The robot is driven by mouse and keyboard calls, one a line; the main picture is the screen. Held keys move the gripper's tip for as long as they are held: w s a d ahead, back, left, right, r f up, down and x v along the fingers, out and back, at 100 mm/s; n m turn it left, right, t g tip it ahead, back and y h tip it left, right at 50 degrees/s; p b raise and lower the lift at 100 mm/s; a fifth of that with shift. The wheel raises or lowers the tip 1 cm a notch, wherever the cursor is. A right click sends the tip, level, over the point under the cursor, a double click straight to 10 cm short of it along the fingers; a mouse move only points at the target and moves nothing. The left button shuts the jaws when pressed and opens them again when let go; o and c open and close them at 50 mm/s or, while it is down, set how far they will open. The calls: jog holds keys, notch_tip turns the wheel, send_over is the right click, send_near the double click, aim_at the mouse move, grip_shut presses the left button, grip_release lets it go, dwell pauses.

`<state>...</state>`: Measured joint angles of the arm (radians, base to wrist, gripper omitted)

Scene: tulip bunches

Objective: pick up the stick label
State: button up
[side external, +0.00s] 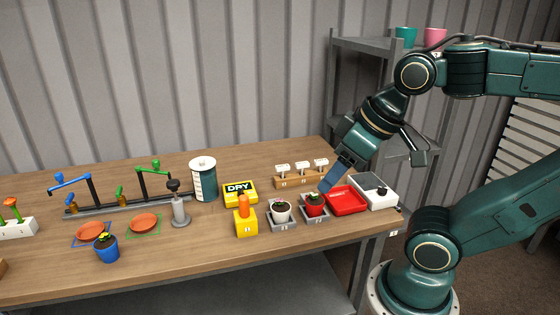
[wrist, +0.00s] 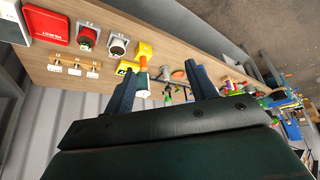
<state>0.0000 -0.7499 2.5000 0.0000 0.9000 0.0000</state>
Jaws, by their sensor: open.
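Three white stick labels stand upright in a wooden block (side external: 300,182) at the back right of the table: a left one (side external: 282,169), a middle one (side external: 302,166) and a right one (side external: 321,163). In the wrist view the labels (wrist: 75,70) show small at the upper left, left of my fingers. My gripper (side external: 327,186) is to the right of the block in the side view, near the red pot and red tray. Its two dark blue fingers (wrist: 162,68) are apart with nothing held between them.
A red tray (side external: 347,201), a white box (side external: 376,192), a red pot (side external: 315,206) and a white pot (side external: 280,212) stand close by at the right. A yellow DRY box (side external: 240,191) and a white-topped canister (side external: 203,180) stand left of the block.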

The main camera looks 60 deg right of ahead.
jog(key=w+d+r+m+g+h, duration=0.1)
jog(key=w+d+r+m+g, duration=0.1)
jog(key=w+d, duration=0.75)
jog(key=w+d+r+m+g, duration=0.1)
jog(key=w+d+r+m, duration=0.15)
jog(key=w+d, duration=0.7)
jog(key=m+g+y, duration=0.1)
jog(key=m+g, duration=0.2)
jog(key=m, duration=0.2)
send_over(321, 160)
notch_tip(321, 160, down, 18)
jog(key=shift+n, duration=0.25)
jog(key=shift+f, duration=4.2)
